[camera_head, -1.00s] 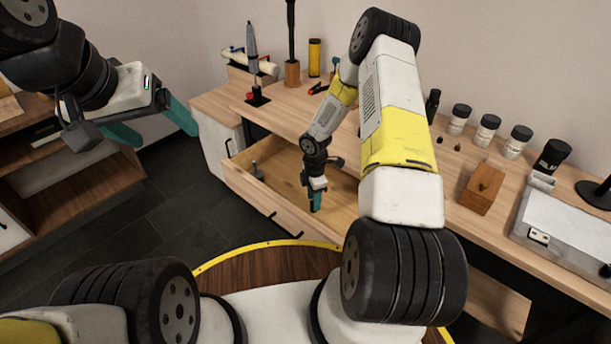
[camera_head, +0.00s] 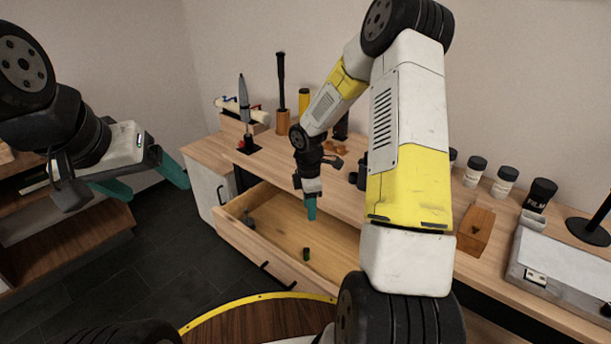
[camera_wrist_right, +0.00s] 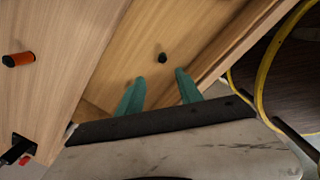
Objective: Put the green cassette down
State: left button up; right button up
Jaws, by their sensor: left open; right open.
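The green cassette (camera_head: 306,254) is a small dark cylinder with a green side. It stands on the floor of the open wooden drawer (camera_head: 288,245). In the right wrist view it shows as a small dark cylinder (camera_wrist_right: 162,58) beyond the fingertips, apart from them. My right gripper (camera_head: 311,212) is above the drawer, pointing down, open and empty; its teal fingers (camera_wrist_right: 157,88) are spread in the wrist view. My left gripper (camera_head: 150,180) is open and empty at the far left, away from the drawer and the table.
A grey object (camera_head: 248,218) is in the drawer's left end. On the tabletop are a wooden box (camera_head: 475,230), several white jars with black lids, a black film can (camera_head: 538,195) and a light box (camera_head: 560,262). An orange cylinder (camera_wrist_right: 18,60) lies left in the wrist view.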

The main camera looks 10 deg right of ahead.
jog(key=s+r+m+t, duration=0.1)
jog(key=s+r+m, duration=0.35)
jog(key=r, duration=0.65)
jog(key=s+r+m+t, duration=0.2)
jog(key=s+r+m, duration=0.25)
jog(key=r, duration=0.55)
jog(key=s+a+r+m+t+y, duration=0.2)
jog(key=s+r+m, duration=0.6)
jog(key=s, duration=0.7)
jog(key=shift+a+r+t+y, duration=0.3)
jog(key=shift+a+r+t, duration=0.1)
jog(key=shift+a+r, duration=0.2)
